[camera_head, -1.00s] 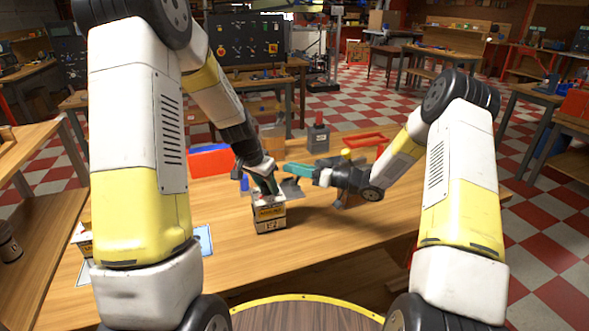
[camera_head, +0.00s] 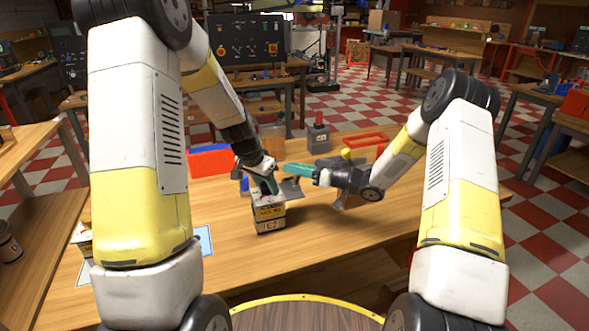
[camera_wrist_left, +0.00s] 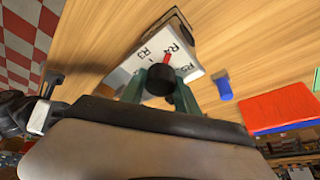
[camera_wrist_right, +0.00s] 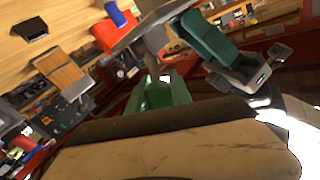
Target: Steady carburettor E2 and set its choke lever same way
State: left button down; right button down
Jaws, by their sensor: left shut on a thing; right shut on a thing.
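A small white box (camera_head: 270,213) with an orange label and a lower label that seems to read E2 stands on the bench. In the left wrist view its pale face (camera_wrist_left: 142,62) has R marks around a black knob (camera_wrist_left: 160,80) with a red pointer. My left gripper (camera_head: 268,188) is shut on this knob from above. My right gripper (camera_head: 290,168) is right of the box, above a grey plate (camera_head: 290,188). In the right wrist view it is shut on a green rounded piece (camera_wrist_right: 158,95), with a grey post just beyond. I cannot make out a carburettor or lever.
A red bin (camera_head: 212,160) stands behind the box at left. A dark grey block (camera_head: 318,138) and a red frame (camera_head: 366,141) stand at the back. A pale blue sheet (camera_head: 205,240) lies at left. The bench front is clear.

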jog(key=shift+d+f, duration=0.1)
jog(key=shift+d, duration=0.05)
jog(key=shift+w+d+f+m+t+y, duration=0.15)
jog(key=shift+d+m+t+y, duration=0.3)
jog(key=shift+m, duration=0.4)
jog(key=shift+w+d+f+m+t+y, duration=0.25)
jog(key=shift+m+t+y, duration=0.3)
jog(key=shift+m, duration=0.25)
jog(key=shift+w+d+f+m+t+y, duration=0.1)
jog(key=shift+d+m+t+y, duration=0.3)
jog(key=shift+m+y, duration=0.35)
jog(key=c, duration=1.1)
grip_release()
jog(key=shift+c, duration=0.2)
jog(key=v, duration=1.2)
